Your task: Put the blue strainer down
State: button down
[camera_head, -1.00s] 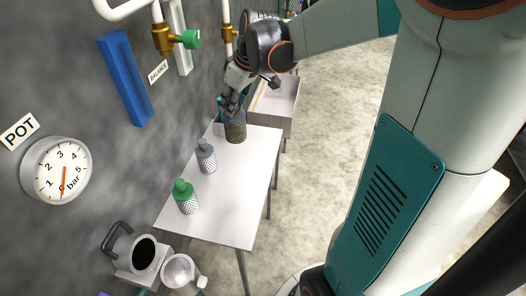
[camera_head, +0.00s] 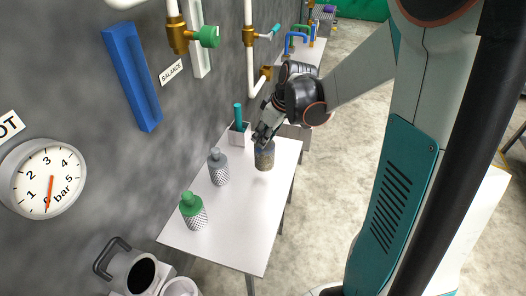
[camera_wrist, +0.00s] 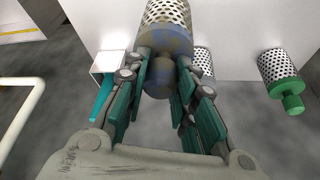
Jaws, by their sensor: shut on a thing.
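The blue strainer (camera_head: 264,157), a perforated cylinder with a worn blue cap, is held upright at the far end of the white table (camera_head: 228,238). In the wrist view the strainer (camera_wrist: 168,30) is between my fingers, which grip its blue cap end. My gripper (camera_head: 262,137) is shut on it from above; the wrist view shows its teal-padded fingers (camera_wrist: 162,88). I cannot tell whether the strainer's base touches the table.
A grey-capped strainer (camera_head: 218,168) and a green-capped strainer (camera_head: 194,212) stand on the table to the left and nearer. A small holder (camera_head: 238,134) with a teal handle (camera_head: 239,115) is at the far left corner. Wall pipes (camera_head: 249,50) run alongside. The table's near right part is clear.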

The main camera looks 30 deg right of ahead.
aim_at(264, 149)
jog(key=shift+f+b, duration=0.85)
jog(key=shift+f, duration=1.9)
jog(key=shift+f, duration=0.15)
jog(key=c, duration=1.3)
grip_release()
jog(key=p+v, duration=0.4)
jog(key=v, duration=0.8)
jog(key=shift+r, duration=0.25)
